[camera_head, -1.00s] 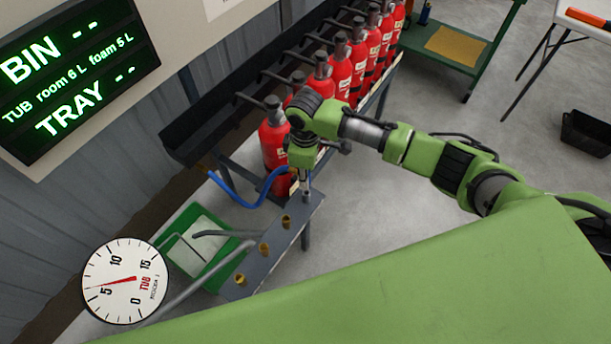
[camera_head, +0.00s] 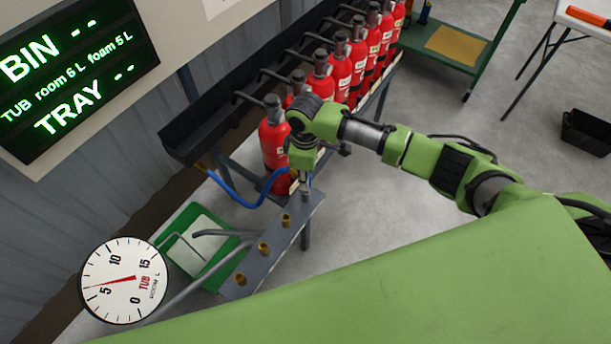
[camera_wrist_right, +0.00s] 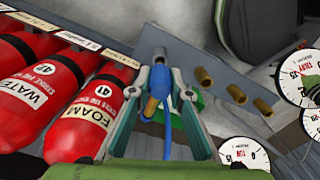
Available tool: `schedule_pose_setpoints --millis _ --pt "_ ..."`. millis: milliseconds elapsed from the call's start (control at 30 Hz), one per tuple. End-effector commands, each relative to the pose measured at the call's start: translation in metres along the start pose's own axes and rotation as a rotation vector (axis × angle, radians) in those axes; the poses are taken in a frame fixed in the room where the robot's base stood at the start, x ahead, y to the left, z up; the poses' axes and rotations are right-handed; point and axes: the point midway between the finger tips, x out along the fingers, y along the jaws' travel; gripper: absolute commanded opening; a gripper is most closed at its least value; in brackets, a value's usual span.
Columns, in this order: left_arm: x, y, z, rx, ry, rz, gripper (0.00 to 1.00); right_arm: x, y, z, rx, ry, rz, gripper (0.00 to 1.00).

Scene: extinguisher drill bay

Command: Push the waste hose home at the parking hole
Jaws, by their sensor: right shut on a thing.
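The blue waste hose (camera_head: 240,197) runs from a brass fitting by the wall in a low loop to my right gripper (camera_head: 304,188) in the head view. In the right wrist view the hose (camera_wrist_right: 165,116) lies between the fingers of my right gripper (camera_wrist_right: 162,78), which is shut on it. A brass piece (camera_wrist_right: 151,105) shows beside the hose there. The gripper is at the far end of a grey bar (camera_head: 258,272) carrying brass fittings. My left gripper is not in view.
Brass fittings (camera_head: 263,249) stand along the bar. Red extinguishers (camera_head: 273,145) line the rack close beside my right gripper. A green tray (camera_head: 222,279) lies left of the bar, near a round TUB gauge (camera_head: 124,281).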

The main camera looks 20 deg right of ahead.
Motion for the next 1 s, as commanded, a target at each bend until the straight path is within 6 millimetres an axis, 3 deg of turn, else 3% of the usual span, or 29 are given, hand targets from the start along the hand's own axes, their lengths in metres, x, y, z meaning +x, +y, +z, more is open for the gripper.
schedule_pose_setpoints --millis 1000 --pt "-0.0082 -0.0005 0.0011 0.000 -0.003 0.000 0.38 0.0000 -0.0001 -0.0008 0.000 0.001 0.000 0.00"
